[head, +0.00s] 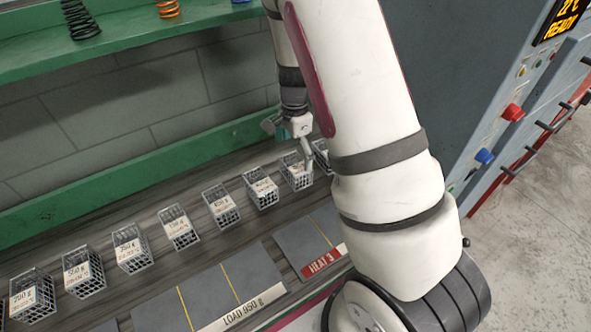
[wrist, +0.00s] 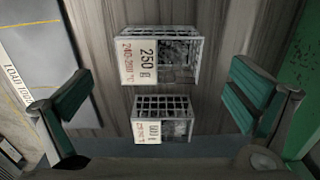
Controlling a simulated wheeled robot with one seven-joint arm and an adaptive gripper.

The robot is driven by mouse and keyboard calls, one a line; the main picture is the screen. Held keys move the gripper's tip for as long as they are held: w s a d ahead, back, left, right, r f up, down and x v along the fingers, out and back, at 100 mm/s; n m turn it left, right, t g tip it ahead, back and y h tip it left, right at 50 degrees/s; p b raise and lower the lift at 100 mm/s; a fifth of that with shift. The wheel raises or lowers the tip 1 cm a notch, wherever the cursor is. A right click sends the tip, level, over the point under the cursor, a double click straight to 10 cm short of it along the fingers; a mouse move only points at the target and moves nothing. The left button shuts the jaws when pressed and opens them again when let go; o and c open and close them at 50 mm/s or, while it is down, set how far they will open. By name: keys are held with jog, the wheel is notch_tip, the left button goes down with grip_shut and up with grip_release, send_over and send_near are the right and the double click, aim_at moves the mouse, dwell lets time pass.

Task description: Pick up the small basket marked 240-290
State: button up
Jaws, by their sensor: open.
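In the wrist view a small wire basket (wrist: 180,55) has a white card reading 250 g, with red print that looks like 240-290. A second wire basket (wrist: 172,119) sits just below it in that view; the red print on its card is too small to read surely. My gripper (wrist: 158,98) is open and empty, one finger to each side of the baskets, over the gap between them. In the head view my gripper (head: 306,152) is above a basket (head: 297,175) near the right end of the row. I cannot tell which wrist-view basket that is.
Several similar baskets (head: 131,249) stand in a row on the dark wooden bench. Grey mats marked LOAD 950 g (head: 215,295) and HEAT 3 (head: 310,245) lie in front. A green shelf (head: 130,45) with springs overhangs behind. A machine (head: 510,110) stands at right. My arm hides the row's end.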

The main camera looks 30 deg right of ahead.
aim_at(296, 163)
jog(key=shift+d+f+p, duration=0.15)
jog(key=shift+f+p, duration=0.3)
jog(key=shift+f, duration=2.25)
jog(key=shift+c, duration=0.2)
jog(key=c, duration=1.4)
